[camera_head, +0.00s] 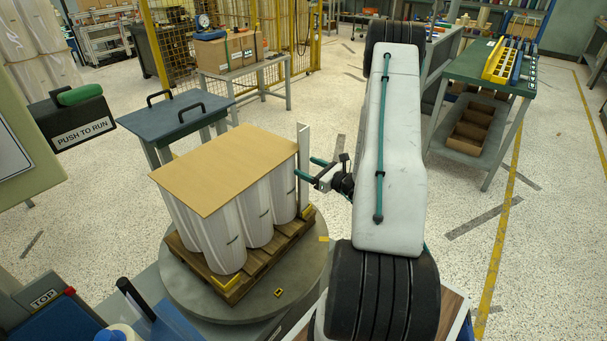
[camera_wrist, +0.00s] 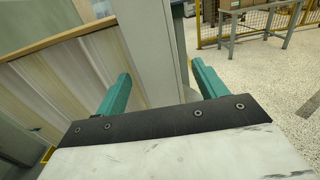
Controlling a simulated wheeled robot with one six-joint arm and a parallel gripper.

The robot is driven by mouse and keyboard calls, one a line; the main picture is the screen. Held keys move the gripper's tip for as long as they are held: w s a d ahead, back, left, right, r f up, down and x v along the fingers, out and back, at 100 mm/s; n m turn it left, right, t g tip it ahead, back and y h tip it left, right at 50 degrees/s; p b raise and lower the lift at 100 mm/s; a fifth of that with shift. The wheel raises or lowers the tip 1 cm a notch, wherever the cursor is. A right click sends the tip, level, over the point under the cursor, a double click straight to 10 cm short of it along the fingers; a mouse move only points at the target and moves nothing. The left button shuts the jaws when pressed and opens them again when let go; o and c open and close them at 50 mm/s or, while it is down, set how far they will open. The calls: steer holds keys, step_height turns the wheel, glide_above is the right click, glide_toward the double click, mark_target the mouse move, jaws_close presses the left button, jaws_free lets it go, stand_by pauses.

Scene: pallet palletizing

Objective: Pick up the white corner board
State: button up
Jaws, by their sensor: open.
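The white corner board (camera_head: 304,142) stands upright at the right corner of the pallet load. In the wrist view the board (camera_wrist: 152,45) rises as a tall pale strip between my two teal fingers. My gripper (camera_head: 306,167) is open, with its fingertips at the board; it also shows in the wrist view (camera_wrist: 160,70). I cannot tell whether either finger touches the board. The board's lower end shows by the pallet's corner in the head view.
White wrapped rolls (camera_head: 207,230) under a brown sheet (camera_head: 228,168) stand on a wooden pallet (camera_head: 240,277) on a round grey turntable (camera_head: 190,306). A blue-topped table (camera_head: 165,123) is behind the load. A green workbench (camera_head: 470,68) stands at right. Speckled floor between is clear.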

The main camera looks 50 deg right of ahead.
steer(key=c, duration=1.1)
steer(key=shift+r, duration=0.15)
